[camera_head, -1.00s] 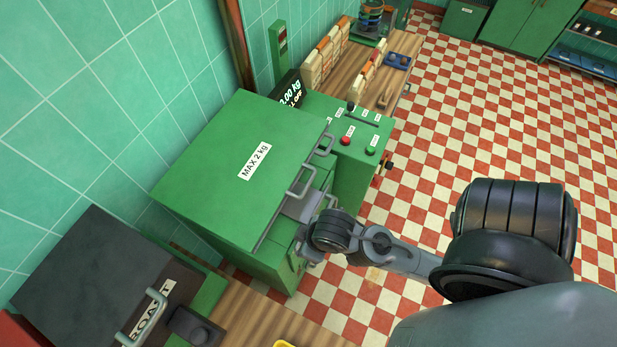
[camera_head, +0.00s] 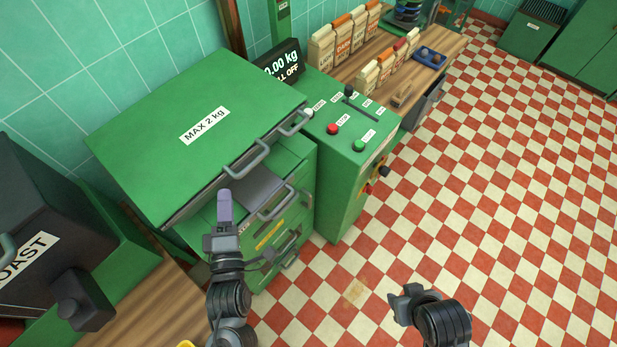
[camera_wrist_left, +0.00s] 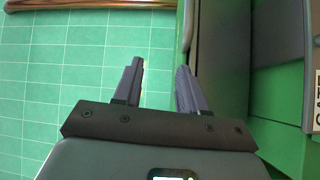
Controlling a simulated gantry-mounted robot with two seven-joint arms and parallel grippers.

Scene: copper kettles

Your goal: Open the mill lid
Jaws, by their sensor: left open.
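The mill is a green cabinet with a broad flat lid (camera_head: 150,135) marked MAX 2 kg. A grey bar handle (camera_head: 246,160) is on its front edge. A narrow dark gap shows under that edge; I cannot tell how far the lid is raised. My left gripper (camera_head: 225,208) points up in front of the lid's front edge, left of the handle. In the left wrist view its two fingers (camera_wrist_left: 158,88) are apart with nothing between them, the right one beside a green and dark grey edge. My right gripper (camera_head: 405,296) is low over the floor, away from the mill; its jaws are unclear.
A black display (camera_head: 281,62) stands behind. A dark roaster (camera_head: 40,235) is at left. Several paper bags (camera_head: 345,35) stand on the wooden bench. The checkered floor (camera_head: 500,200) at right is clear.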

